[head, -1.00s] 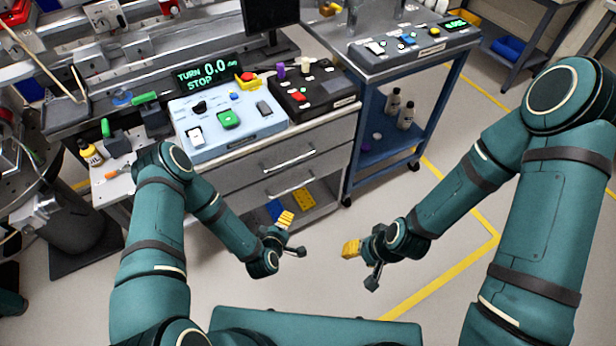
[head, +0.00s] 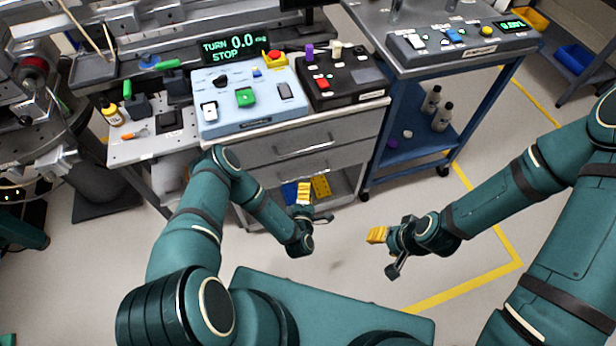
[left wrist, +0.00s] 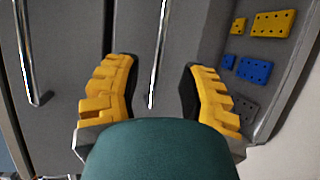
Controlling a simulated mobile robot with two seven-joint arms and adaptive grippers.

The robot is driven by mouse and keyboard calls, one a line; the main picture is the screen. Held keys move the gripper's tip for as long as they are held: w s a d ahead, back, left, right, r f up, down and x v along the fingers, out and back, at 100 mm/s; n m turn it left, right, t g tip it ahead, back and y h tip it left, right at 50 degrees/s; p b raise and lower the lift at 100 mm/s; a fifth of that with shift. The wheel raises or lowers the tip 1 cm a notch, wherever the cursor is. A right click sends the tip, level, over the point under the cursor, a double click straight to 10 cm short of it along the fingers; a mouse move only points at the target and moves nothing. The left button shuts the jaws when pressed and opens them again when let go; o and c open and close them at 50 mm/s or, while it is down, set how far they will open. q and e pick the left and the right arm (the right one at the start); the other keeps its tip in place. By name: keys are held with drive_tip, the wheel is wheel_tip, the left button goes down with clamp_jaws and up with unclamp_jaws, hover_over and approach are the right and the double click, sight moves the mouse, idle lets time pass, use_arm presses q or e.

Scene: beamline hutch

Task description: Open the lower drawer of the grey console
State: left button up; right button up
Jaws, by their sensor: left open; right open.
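The grey console has an upper drawer (head: 325,135) and a lower drawer (head: 345,159), both shut, each with a bar handle. The lower drawer's handle (left wrist: 160,50) shows in the left wrist view between the two yellow fingers, ahead of the tips. The upper handle (left wrist: 27,55) is further left there. My left gripper (head: 312,201) is open and empty in front of the lower drawer, also seen in the left wrist view (left wrist: 158,92). It does not appear to touch the handle. My right gripper (head: 386,248) is open and empty over the floor to the right.
Under the drawers is an open shelf with blue and yellow plates (left wrist: 272,24). A blue control box (head: 248,98) and a black one (head: 342,88) stand on the console. A blue cart (head: 400,140) with bottles stands to the right. The floor between console and base is clear.

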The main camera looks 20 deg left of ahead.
sight(307, 176)
use_arm(q)
drive_tip(key=b+x, duration=0.1)
drive_tip(key=x, duration=0.7)
drive_tip(key=shift+b, duration=0.3)
clamp_jaws()
